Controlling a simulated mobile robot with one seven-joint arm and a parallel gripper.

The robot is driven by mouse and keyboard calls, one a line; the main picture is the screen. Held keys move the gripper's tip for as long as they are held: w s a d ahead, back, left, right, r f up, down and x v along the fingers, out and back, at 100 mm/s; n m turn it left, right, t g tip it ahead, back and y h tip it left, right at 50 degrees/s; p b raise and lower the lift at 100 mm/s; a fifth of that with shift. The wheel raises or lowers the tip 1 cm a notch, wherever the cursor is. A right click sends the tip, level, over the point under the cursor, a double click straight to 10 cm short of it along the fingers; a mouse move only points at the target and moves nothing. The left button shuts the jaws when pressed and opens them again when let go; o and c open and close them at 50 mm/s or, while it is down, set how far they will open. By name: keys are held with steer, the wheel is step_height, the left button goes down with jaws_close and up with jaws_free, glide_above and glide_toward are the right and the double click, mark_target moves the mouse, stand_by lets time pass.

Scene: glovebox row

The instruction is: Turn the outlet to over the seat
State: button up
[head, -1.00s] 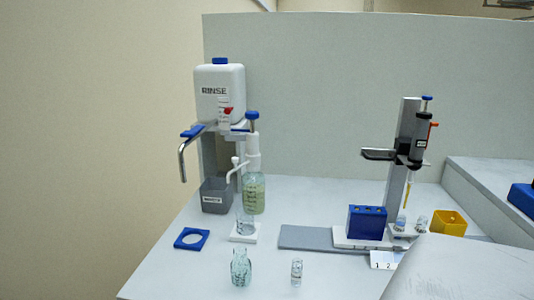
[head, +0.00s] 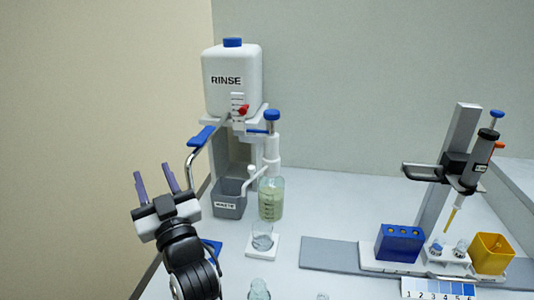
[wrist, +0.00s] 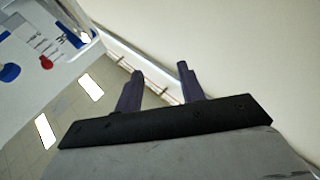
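A bent metal outlet pipe (head: 189,168) with a blue handle (head: 201,136) projects left from the stand of the white RINSE tank (head: 232,82). Its lower end hangs left of the grey waste box (head: 229,205). A white square seat (head: 263,250) stands on the bench with a clear beaker (head: 262,236) on it. A blue square piece (head: 214,247) is partly hidden behind my arm. My gripper (head: 154,173) is open and empty, left of the pipe and apart from it. Its fingers also show apart in the wrist view (wrist: 160,72).
A green-liquid bottle (head: 271,206) with a white dispenser spout stands right of the waste box. A red tap knob (head: 243,110) is on the tank front. Farther right are a blue block (head: 400,243), a yellow bin (head: 492,255) and a syringe stand (head: 450,150).

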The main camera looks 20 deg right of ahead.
steer(key=d+f+m+g+h+p, duration=0.25)
steer(key=d+f+h, duration=0.25)
steer(key=d, duration=0.8)
steer(key=m+g+h, duration=0.2)
steer(key=g, duration=0.1)
glide_toward(252, 173)
steer(key=w+p, duration=0.1)
steer(key=w, duration=0.2)
steer(key=w+d+p, duration=0.1)
steer(key=w, duration=0.3)
steer(key=w+d+p, duration=0.1)
steer(key=w+p, duration=0.1)
steer(key=w, duration=0.2)
steer(key=shift+d+f, duration=0.1)
jaws_close()
